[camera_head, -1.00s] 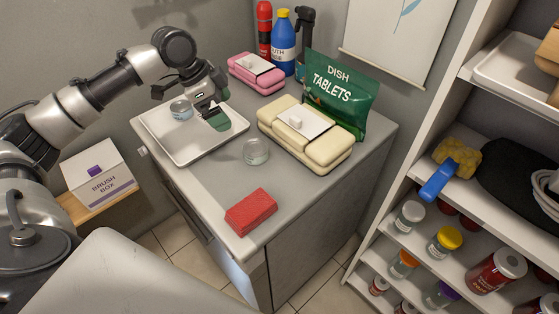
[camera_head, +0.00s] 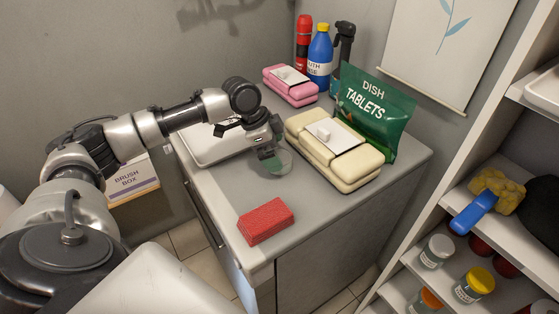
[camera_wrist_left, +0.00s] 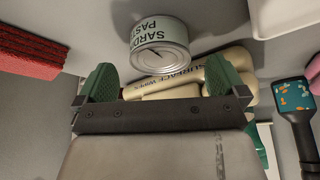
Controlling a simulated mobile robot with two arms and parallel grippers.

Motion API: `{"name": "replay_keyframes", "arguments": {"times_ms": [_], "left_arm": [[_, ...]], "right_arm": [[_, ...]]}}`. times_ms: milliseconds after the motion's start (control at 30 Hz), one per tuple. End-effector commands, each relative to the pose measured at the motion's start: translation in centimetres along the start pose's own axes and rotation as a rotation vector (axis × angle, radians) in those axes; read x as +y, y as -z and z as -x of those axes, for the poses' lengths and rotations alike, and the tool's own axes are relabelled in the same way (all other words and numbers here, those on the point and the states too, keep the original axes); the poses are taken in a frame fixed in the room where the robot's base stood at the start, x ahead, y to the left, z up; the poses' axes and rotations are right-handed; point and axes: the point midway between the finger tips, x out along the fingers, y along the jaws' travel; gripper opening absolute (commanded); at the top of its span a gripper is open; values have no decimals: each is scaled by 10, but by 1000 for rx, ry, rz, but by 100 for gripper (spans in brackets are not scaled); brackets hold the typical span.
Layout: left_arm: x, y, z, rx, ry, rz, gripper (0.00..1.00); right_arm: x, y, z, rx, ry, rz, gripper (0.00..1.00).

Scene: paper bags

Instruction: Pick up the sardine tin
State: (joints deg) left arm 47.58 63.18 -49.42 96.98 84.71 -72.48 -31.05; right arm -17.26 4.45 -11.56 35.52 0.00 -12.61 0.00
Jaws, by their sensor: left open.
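The sardine tin (camera_wrist_left: 158,42), a short round can with a pale green label that reads upside down, stands in the left wrist view just beyond the gap between the fingers. In the head view a round tin (camera_head: 285,162) on the counter is partly hidden behind my left gripper (camera_head: 268,157). My left gripper, with green finger pads, also shows in the left wrist view (camera_wrist_left: 160,75); it is open and empty, pointing at the tin. I cannot tell the exact distance. My right gripper is not in view.
A cream wipes pack (camera_head: 333,155) lies close right of the tin, with a green dish tablets bag (camera_head: 372,115) behind. A red block (camera_head: 265,221) is in front. A white tray (camera_head: 205,152) is left, partly under my arm. A shelf (camera_head: 420,230) stands right.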

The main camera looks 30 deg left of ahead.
Motion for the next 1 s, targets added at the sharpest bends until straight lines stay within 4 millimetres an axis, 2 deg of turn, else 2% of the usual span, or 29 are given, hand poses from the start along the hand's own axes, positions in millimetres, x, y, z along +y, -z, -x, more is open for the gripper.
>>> {"name": "replay_keyframes", "arguments": {"times_ms": [100, 200, 467, 567, 833, 867, 1000], "left_arm": [[1, 0, -20, -1, -4, 1, 100], [0, 0, -30, 0, -1, 0, 100], [0, 0, -34, -1, -1, 0, 100], [0, 0, -33, -1, -1, 0, 88], [0, 0, -33, -1, -1, 0, 46], [0, 0, -33, 0, 0, 0, 44], [0, 0, -33, 0, 0, 0, 44]], "right_arm": [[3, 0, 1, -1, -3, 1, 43], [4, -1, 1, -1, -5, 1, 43], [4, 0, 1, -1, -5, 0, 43], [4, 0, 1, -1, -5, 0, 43], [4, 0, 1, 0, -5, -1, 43], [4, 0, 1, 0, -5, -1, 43], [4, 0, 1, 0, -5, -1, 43]]}}
